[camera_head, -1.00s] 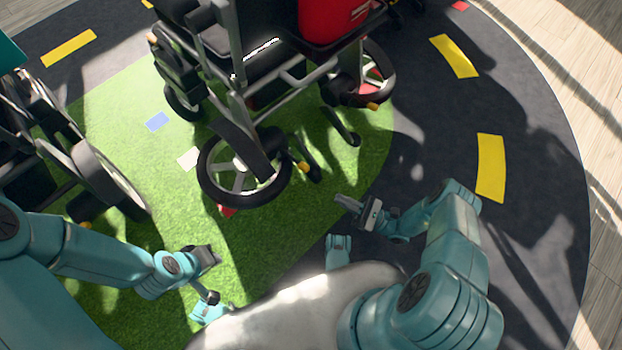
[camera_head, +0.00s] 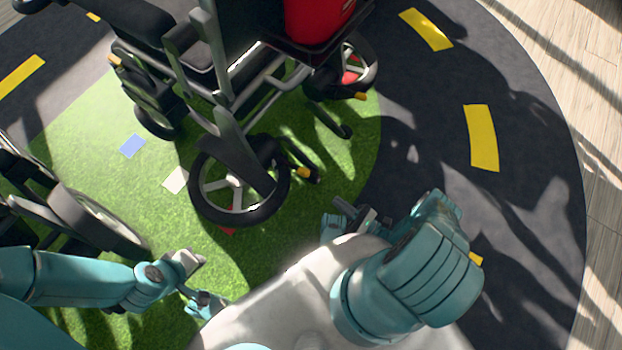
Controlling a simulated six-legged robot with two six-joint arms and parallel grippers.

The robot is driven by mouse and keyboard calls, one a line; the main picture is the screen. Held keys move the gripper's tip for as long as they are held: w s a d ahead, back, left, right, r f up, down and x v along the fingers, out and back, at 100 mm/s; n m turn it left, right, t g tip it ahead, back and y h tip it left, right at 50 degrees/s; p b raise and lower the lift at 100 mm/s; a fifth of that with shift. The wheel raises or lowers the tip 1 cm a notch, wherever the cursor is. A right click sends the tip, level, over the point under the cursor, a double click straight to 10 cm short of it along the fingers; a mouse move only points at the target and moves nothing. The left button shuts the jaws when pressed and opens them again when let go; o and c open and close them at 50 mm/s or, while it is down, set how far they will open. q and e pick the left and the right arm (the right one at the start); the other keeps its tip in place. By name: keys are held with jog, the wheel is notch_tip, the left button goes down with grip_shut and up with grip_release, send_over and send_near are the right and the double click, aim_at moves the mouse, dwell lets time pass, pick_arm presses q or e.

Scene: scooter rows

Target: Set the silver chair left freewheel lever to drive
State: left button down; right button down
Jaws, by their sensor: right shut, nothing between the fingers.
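The wheelchair with a silver-grey frame (camera_head: 262,98) stands in the upper middle, a red bag on its back. Its nearer wheel (camera_head: 238,212) is at the middle left, and a small yellow-orange lever (camera_head: 302,172) shows beside that wheel. Another small yellow-orange part (camera_head: 360,96) shows by the farther wheel. Which way the levers are set is too small to tell. My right gripper (camera_head: 343,204) is shut and empty, below and right of the nearer lever, apart from it. My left gripper (camera_head: 196,262) is low and left of the wheel; its fingers are unclear.
Another wheelchair (camera_head: 88,215) stands at the left edge, close to my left arm. The floor is green turf (camera_head: 105,170) ringed by a dark track with yellow dashes (camera_head: 481,137). The dark floor on the right is clear.

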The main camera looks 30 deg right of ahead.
pick_arm(q)
jog(key=shift+w+a, duration=0.1)
jog(key=shift+w, duration=0.15)
pick_arm(e)
jog(key=shift+s, duration=0.1)
pick_arm(q)
jog(key=shift+s+r, duration=0.15)
jog(key=shift+s, duration=0.1)
pick_arm(e)
jog(key=x, duration=1)
pick_arm(q)
jog(key=shift+r, duration=0.1)
